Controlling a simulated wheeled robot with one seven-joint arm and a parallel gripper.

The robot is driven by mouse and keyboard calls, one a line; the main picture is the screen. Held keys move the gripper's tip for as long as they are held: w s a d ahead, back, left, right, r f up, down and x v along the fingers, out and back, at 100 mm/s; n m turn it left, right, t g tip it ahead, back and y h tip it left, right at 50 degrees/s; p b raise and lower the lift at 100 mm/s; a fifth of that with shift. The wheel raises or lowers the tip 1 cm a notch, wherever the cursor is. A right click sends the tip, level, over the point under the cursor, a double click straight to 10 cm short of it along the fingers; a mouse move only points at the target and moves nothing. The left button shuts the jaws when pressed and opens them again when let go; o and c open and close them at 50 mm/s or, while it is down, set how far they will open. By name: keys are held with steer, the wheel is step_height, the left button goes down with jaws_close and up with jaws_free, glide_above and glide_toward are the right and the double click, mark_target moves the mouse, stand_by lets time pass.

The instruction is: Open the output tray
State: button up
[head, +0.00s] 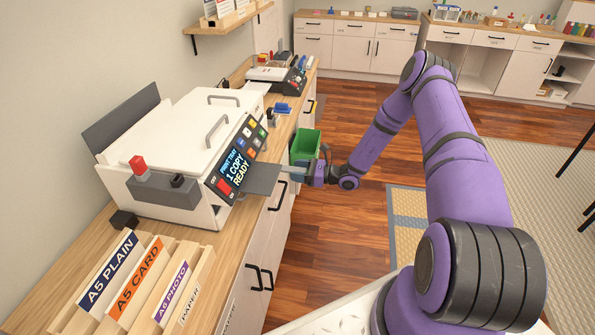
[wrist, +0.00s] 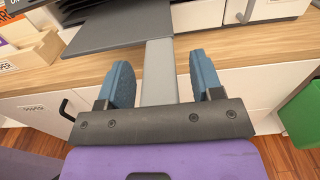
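The white printer (head: 175,150) stands on the wooden counter, its display reading "PRINT TRAY 1 COPY READY". The dark grey output tray (head: 262,179) sticks out from its front, toward the counter edge. In the wrist view the tray (wrist: 120,30) lies at the top, and a lighter grey bar (wrist: 159,70) runs from it toward me. My gripper (head: 308,173) is at the bar, beyond the counter edge. In the wrist view its two blue fingers (wrist: 162,80) stand on either side of the bar, with a narrow gap showing on each side.
A paper rack (head: 130,285) with A5 labels stands on the near counter. A green bin (head: 305,145) is just behind my gripper. Drawers with black handles (head: 259,277) line the counter front. A second machine (head: 277,75) stands farther back. Open wooden floor (head: 330,240) lies right.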

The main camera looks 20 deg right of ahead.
steer(key=v, duration=1)
steer(key=shift+s+d, duration=0.2)
steer(key=shift+d, duration=0.1)
stand_by(0.4)
steer(key=s+a+r+n+g+h, duration=0.25)
steer(key=a+r+n+g, duration=0.2)
steer(key=r, duration=0.65)
steer(key=s+a+r+n+g+h, duration=0.1)
steer(key=s+a+r+n+g, duration=0.25)
steer(key=r+n, duration=0.45)
steer(key=s+a+r+n+g+h, duration=0.2)
steer(key=s+a+r+n+g, duration=0.1)
steer(key=r, duration=1)
steer(key=s+r+n+t+h, duration=0.2)
steer(key=s+r, duration=0.3)
steer(key=s, duration=0.3)
steer(key=s+a+r+n+t+h, duration=0.1)
steer(key=s+r+n+h, duration=0.3)
steer(key=s, duration=0.5)
steer(key=s+r+n+t+h, duration=0.2)
steer(key=s+r+n+h, duration=0.1)
steer(key=s+r, duration=0.4)
steer(key=shift+s+a+r+n+t, duration=0.3)
steer(key=shift+s+a+n+t, duration=0.1)
steer(key=shift+s, duration=0.3)
